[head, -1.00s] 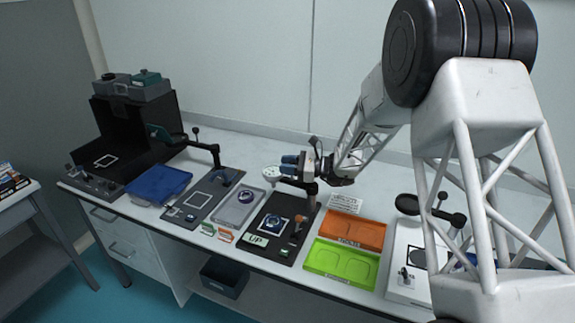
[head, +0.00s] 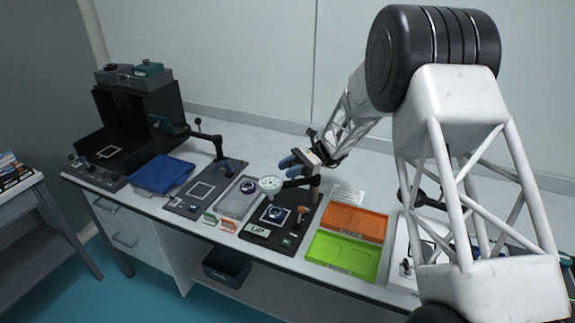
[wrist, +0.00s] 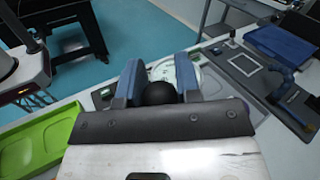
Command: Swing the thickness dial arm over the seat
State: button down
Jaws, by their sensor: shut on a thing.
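The thickness dial (head: 270,184) is a round white face on a dark arm (head: 296,183). The arm extends left from an upright post (head: 313,188) at the back of a black base. The seat, with a round blue-rimmed piece (head: 275,212) on it, lies on that base, in front of the dial. My gripper (head: 302,160) is above the dial arm. In the wrist view its blue fingers (wrist: 158,90) are shut on a black ball knob (wrist: 158,95). The dial face (wrist: 185,70) shows partly behind the fingers there; the seat is mostly hidden.
A small copper-topped post (head: 300,212) and an "UP" card (head: 256,231) are on the same base. Orange (head: 355,222) and green (head: 342,254) trays lie to the right. A grey tray (head: 238,197) and another dark station with an arm (head: 205,190) stand to the left.

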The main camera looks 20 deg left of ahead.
jog(key=shift+s+d+n+g+h, duration=0.4)
jog(key=shift+n+g+h, duration=0.1)
jog(key=shift+n+h, duration=0.25)
jog(key=c, duration=0.8)
grip_release()
jog(key=shift+r, duration=0.25)
jog(key=shift+w+r, duration=0.1)
jog(key=shift+r, duration=1)
jog(key=shift+r, duration=0.45)
jog(key=shift+s+d+r, duration=0.25)
jog(key=shift+s+d, duration=1.3)
jog(key=shift+s, duration=0.65)
jog(key=shift+s+d+r, duration=0.25)
jog(key=shift+s+d, duration=1.35)
jog(key=shift+s, duration=0.55)
jog(key=shift+s+d+r, duration=0.25)
jog(key=shift+s+d, duration=1.3)
jog(key=shift+s, duration=0.65)
